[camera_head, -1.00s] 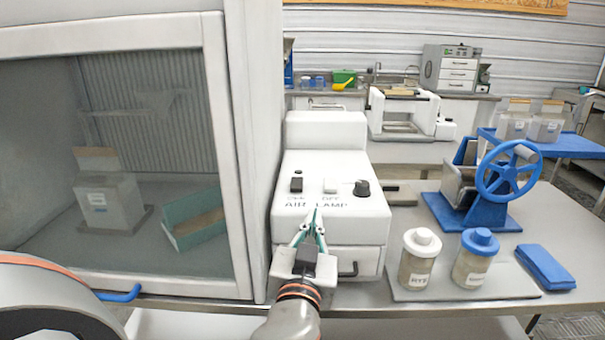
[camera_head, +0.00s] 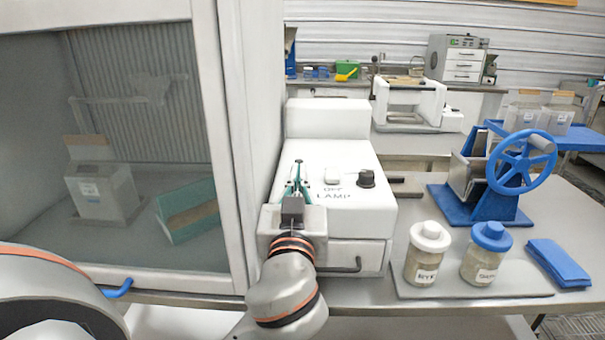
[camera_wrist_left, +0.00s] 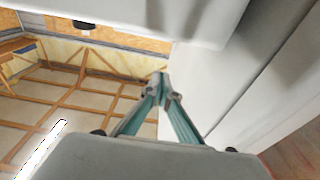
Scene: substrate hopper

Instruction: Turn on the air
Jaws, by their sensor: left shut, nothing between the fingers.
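The white control box (camera_head: 328,118) stands beside the glass-fronted cabinet. Its sloped top carries a white rocker switch (camera_head: 332,176) above the word LAMP and a black knob (camera_head: 366,179). The dark AIR switch and its label are hidden behind my left gripper (camera_head: 298,168). This gripper is shut and empty, its teal fingers together over the left part of the panel. I cannot tell whether the tips touch the switch. In the left wrist view the shut fingertips (camera_wrist_left: 161,80) point past a pale surface, and no switch shows. My right gripper is not in view.
The cabinet (camera_head: 235,150) walls off the left side of the box. A drawer handle (camera_head: 345,266) sits low on the box's front. Two labelled jars (camera_head: 427,255) (camera_head: 486,255), a blue hand-wheel device (camera_head: 522,165) and a blue cloth (camera_head: 557,263) stand to the right.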

